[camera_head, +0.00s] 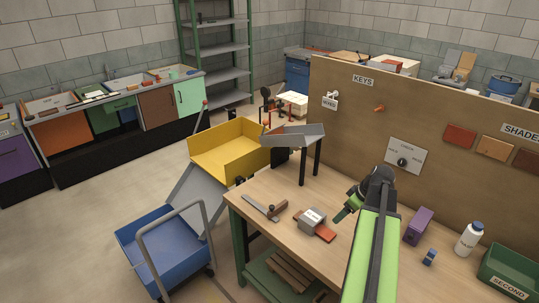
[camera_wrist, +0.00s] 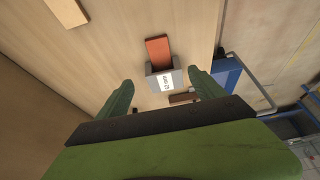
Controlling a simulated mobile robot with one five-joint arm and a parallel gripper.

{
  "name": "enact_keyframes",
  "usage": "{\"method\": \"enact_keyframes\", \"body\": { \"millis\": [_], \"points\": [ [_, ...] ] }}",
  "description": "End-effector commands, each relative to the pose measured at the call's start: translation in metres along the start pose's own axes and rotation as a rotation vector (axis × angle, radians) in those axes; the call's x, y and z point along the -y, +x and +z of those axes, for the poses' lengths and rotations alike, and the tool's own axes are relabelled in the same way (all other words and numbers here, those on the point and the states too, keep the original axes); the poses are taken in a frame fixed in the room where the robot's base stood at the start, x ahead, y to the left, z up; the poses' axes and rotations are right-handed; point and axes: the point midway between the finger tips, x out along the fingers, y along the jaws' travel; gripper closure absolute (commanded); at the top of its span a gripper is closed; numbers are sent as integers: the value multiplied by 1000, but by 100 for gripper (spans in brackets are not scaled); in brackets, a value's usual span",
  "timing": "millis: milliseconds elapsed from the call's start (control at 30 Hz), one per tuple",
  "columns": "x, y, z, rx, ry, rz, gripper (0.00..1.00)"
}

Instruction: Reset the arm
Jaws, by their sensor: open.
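My gripper (camera_head: 342,216) is at the end of my green arm, above the wooden workbench (camera_head: 282,183), in the head view. It is just right of a grey block with a white label (camera_head: 313,217) and apart from it. In the wrist view my gripper (camera_wrist: 162,91) has its two green fingers spread, with nothing held between them. The labelled block (camera_wrist: 176,75) shows beyond the fingertips, with a flat orange-red piece (camera_wrist: 158,48) at it.
A wooden-handled tool (camera_head: 264,208) lies at the bench's left. A purple block (camera_head: 418,226), small blue block (camera_head: 430,257), white bottle (camera_head: 468,240) and green SECOND bin (camera_head: 508,270) stand right of my arm. An upright board (camera_head: 440,125) backs the bench. A blue cart (camera_head: 165,250) stands left.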

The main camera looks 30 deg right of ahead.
Motion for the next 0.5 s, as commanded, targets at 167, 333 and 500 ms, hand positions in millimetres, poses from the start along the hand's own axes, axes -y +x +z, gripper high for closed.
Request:
{"method": "enact_keyframes", "body": {
  "millis": [167, 333, 500],
  "points": [
    [21, 16, -30, -1, -56, -24, 22],
    [112, 64, -119, 4, -254, -105, 22],
    [237, 103, -176, 69, -427, -175, 22]
  ]
}}
